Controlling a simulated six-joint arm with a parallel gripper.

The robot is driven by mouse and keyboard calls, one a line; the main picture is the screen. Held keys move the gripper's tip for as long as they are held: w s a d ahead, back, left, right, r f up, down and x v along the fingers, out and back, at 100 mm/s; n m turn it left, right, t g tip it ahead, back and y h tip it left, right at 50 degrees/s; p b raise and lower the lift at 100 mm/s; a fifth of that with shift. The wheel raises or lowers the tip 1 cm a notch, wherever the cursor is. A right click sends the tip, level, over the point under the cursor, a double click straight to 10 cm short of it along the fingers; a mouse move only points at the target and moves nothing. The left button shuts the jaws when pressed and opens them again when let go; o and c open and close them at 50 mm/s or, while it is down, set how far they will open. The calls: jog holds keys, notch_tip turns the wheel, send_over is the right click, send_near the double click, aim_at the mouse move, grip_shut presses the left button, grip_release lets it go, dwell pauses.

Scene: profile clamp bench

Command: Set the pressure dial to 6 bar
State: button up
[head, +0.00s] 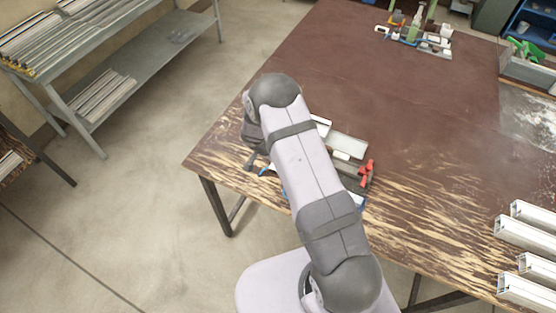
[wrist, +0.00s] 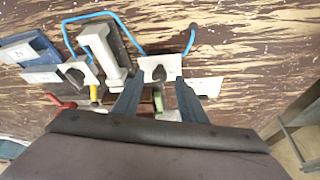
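In the wrist view my gripper (wrist: 160,82) is open, its two dark fingers spread with nothing seen held between them. Just beyond the fingertips is a white plate with a dark pointed knob (wrist: 158,72), which lies in line with the gap. I cannot tell whether the fingers touch it. A second white plate with a dark knob (wrist: 75,75) is to the left. No scale or bar numbers are readable, so I cannot tell which knob is the pressure dial or its setting. In the head view my arm covers much of the fixture (head: 345,147).
A light profile piece (wrist: 100,45) stands between the two knobs, with a blue hose (wrist: 92,15) looping around it. Red handles (head: 367,172) show beside my arm.

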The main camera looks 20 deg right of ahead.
jog(key=b+v, duration=0.1)
jog(key=v, duration=0.5)
jog(key=shift+r, duration=0.4)
jog(key=shift+a, duration=0.1)
